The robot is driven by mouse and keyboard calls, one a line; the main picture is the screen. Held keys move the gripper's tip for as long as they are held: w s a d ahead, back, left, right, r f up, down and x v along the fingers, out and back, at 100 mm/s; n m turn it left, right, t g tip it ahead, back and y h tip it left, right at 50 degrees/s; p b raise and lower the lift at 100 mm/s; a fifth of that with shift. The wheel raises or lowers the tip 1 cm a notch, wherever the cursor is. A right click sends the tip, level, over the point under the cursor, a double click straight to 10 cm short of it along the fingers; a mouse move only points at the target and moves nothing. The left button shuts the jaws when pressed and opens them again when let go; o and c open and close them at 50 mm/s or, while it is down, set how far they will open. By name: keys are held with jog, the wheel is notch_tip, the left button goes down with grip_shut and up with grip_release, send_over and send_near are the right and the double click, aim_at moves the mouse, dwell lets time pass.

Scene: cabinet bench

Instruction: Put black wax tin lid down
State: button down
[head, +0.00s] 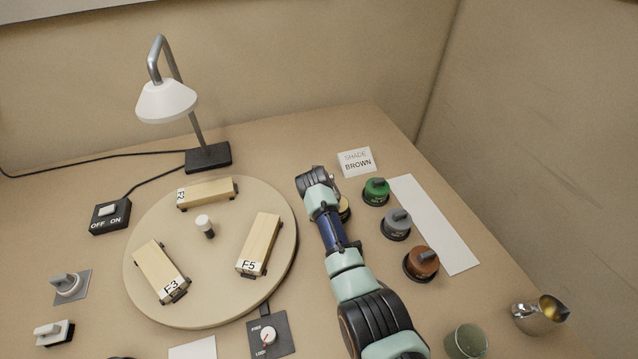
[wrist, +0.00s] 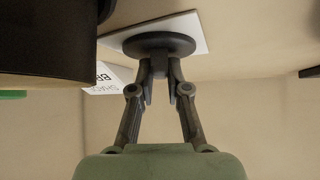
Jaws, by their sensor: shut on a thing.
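In the wrist view my gripper (wrist: 160,74) is shut on the knob of a dark round lid (wrist: 160,43), the black wax tin lid. The lid's disc lies across the fingertips, with a white sheet (wrist: 203,35) behind it. I cannot tell whether the lid touches the sheet. In the head view my arm hides the lid and most of my gripper. An open tin with yellowish contents (head: 345,208) shows partly from behind my arm. A large dark cylinder (wrist: 45,42) fills the upper left of the wrist view.
Green (head: 376,191), grey (head: 397,223) and brown (head: 421,262) knobbed tins stand right of my arm, beside a bare white strip (head: 437,225). A SHADE BROWN card (head: 357,161) lies behind. A turntable (head: 212,295) with several wooden blocks is left; a metal jug (head: 538,317) and green cup (head: 466,342) are front right.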

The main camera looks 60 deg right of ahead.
jog(key=c, duration=1.6)
grip_release()
jog(key=shift+f, duration=0.15)
jog(key=o, duration=0.5)
jog(key=shift+c, duration=0.2)
jog(key=shift+r, duration=0.4)
jog(key=p+v, duration=0.6)
jog(key=v, duration=0.5)
jog(key=shift+s+a+p, duration=0.2)
jog(key=shift+a+p, duration=0.15)
jog(key=shift+r, duration=0.15)
